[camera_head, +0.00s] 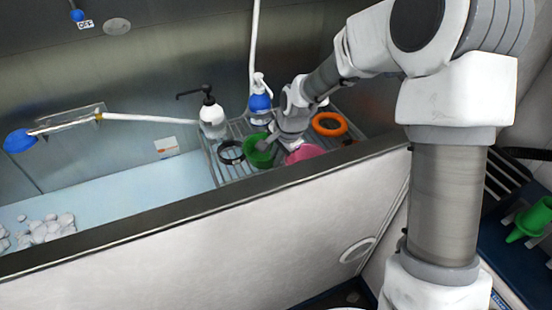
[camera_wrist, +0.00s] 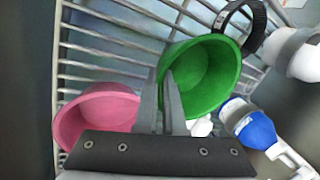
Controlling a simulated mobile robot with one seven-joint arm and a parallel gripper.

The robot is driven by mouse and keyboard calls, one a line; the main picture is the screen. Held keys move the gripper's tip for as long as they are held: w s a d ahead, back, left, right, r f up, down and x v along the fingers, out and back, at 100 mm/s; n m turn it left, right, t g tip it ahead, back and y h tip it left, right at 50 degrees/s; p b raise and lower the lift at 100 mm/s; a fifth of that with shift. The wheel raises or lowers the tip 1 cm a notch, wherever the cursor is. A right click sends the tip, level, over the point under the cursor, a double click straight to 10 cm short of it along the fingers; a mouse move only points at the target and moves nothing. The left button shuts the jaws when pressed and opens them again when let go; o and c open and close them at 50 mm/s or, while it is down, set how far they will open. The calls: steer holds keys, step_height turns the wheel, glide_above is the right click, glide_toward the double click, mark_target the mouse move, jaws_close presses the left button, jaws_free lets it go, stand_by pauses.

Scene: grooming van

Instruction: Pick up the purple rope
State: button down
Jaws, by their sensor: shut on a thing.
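I see no purple rope in either view. My gripper (camera_wrist: 160,78) is over the wire rack, its two fingers close together astride the near-left rim of a green bowl (camera_wrist: 208,78). It appears shut on that rim. The green bowl also shows in the head view (camera_head: 258,152), tilted with its opening toward the wrist camera. A pink bowl (camera_wrist: 98,112) is just left of the fingers in the wrist view and shows partly behind my wrist in the head view (camera_head: 303,153).
The wire rack (camera_head: 213,160) spans the tub's end. It bears a black ring (camera_head: 222,148), an orange ring (camera_head: 343,124), a white pump bottle (camera_head: 211,120) and a blue-and-white spray bottle (camera_head: 260,103). The tub's front wall (camera_head: 190,222) stands before it. White stones (camera_head: 50,230) lie left.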

steer(key=shift+f, duration=0.1)
steer(key=c, duration=1.3)
jaws_free()
steer(key=p+v, duration=0.2)
steer(key=v, duration=1)
steer(key=shift+r, duration=0.2)
